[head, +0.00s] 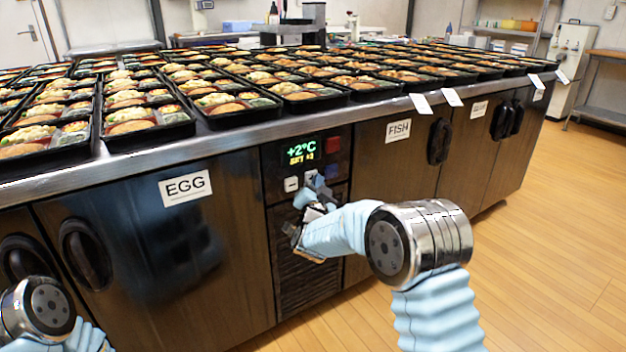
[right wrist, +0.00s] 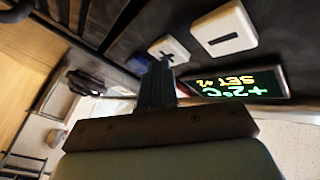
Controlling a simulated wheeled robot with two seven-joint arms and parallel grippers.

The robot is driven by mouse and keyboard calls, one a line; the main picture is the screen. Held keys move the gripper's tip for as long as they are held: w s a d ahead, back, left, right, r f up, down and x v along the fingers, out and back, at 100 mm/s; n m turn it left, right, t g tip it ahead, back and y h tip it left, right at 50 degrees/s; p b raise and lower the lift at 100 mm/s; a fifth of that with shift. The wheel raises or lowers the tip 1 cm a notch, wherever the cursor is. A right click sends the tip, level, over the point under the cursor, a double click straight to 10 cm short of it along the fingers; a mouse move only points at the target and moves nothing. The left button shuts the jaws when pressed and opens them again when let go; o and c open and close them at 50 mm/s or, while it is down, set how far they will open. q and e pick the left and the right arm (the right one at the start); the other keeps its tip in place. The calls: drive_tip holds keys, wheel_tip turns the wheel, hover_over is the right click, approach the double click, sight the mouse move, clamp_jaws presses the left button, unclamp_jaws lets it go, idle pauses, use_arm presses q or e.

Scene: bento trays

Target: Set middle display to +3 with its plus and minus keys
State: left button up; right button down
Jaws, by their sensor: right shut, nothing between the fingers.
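The middle display (head: 302,151) on the dark control panel glows green with +2°C and a smaller yellow SET line. That line is small; in the right wrist view the display (right wrist: 240,86) is upside down and seems to read SET +2. The white minus key (head: 291,184) is left of the plus key (right wrist: 167,50); the minus key also shows in the right wrist view (right wrist: 222,28). My right gripper (head: 319,184) is shut and empty, its tips (right wrist: 157,72) at the plus key and partly covering it. I cannot tell whether they touch. My left gripper is out of view.
A red key (head: 332,145) and a blue key (head: 331,172) sit right of the display. Cabinet doors with EGG (head: 185,187) and FISH (head: 398,130) labels flank the panel. The counter edge (head: 225,158) juts above, carrying many filled bento trays. The wooden floor at right is clear.

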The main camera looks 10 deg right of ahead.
idle(0.5)
drive_tip(key=shift+s+f, duration=0.1)
drive_tip(key=shift+s, duration=0.05)
drive_tip(key=shift+s+d+b, duration=0.2)
drive_tip(key=shift+s+b, duration=0.4)
drive_tip(key=s, duration=0.1)
drive_tip(key=s+d+b, duration=0.1)
drive_tip(key=s, duration=0.1)
drive_tip(key=s+b, duration=0.1)
drive_tip(key=shift+s+d, duration=0.35)
drive_tip(key=shift+d, duration=0.05)
idle(3.1)
